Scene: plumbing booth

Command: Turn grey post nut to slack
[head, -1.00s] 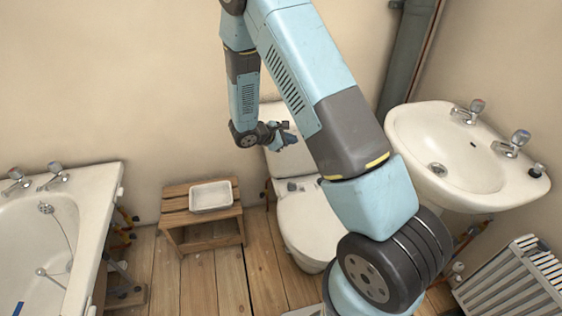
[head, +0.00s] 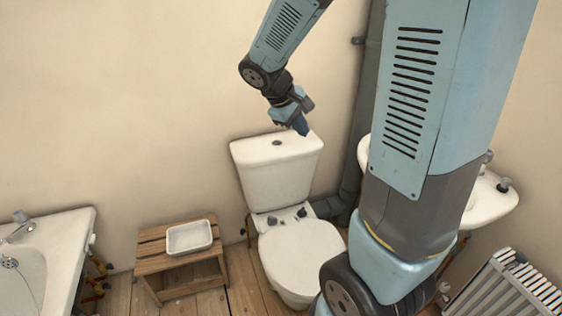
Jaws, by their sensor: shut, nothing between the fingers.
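Two small dark grey pieces, a left one (head: 273,220) and a right one (head: 301,212), sit at the back of the toilet pan, between the seat and the cistern. They look like nuts or fittings, but I cannot tell which is the grey post nut. My gripper (head: 301,127) points down over the right part of the white cistern (head: 277,170). It is shut and empty, higher in the picture than the grey pieces and apart from them. I cannot tell whether its tip touches the cistern lid.
The toilet seat lid (head: 303,252) is down. A wooden stool (head: 150,262) with a white tray (head: 189,251) stands left of the toilet, and a bath (head: 75,240) farther left. A grey pipe (head: 368,110), basin (head: 490,203) and radiator (head: 512,285) are at right. My arm hides part of the basin.

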